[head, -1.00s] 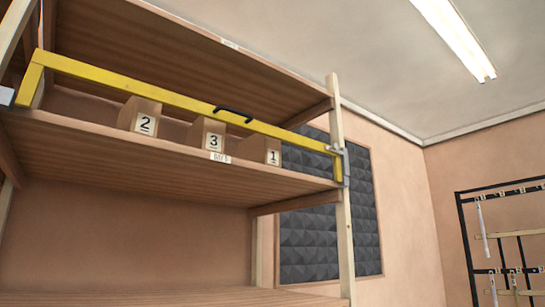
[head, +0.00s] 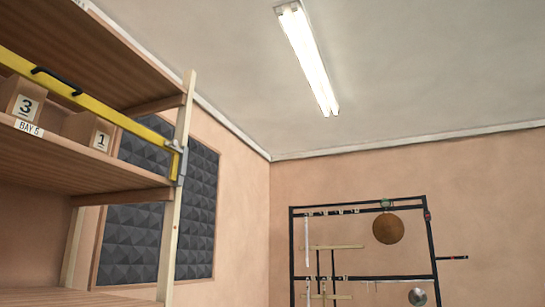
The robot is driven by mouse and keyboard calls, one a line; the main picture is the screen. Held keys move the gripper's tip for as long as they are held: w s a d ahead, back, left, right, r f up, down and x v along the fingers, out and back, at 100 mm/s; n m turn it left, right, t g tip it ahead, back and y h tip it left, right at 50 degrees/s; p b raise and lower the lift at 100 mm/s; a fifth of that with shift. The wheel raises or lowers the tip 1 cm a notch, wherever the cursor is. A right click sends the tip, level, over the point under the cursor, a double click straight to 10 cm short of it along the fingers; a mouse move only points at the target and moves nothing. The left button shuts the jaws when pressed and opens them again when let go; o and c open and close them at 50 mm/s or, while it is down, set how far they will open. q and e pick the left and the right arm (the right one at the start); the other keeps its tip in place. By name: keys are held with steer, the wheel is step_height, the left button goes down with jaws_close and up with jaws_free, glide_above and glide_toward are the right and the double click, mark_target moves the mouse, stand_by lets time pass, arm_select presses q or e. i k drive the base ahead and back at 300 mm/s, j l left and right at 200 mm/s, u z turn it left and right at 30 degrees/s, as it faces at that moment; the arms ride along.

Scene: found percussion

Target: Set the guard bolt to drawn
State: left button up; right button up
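The yellow guard bar (head: 108,112) runs along the front of the upper shelf at the left of the head view, with a black handle (head: 56,80) on it. Its right end meets a grey metal fitting (head: 178,160) on the wooden post, which looks like the bolt; it is too small to tell whether it is drawn or shot. Neither gripper is in view.
Wooden boxes marked 3 (head: 24,103) and 1 (head: 98,138) stand behind the bar on the shelf labelled BAY 6 (head: 29,128). A dark foam panel (head: 196,215) is on the wall behind. A black rack (head: 433,240) with hanging percussion pieces is at the right.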

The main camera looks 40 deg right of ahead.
mark_target(174, 144)
steer(key=z, duration=0.55)
steer(key=i+z, duration=0.6)
steer(key=i, duration=0.15)
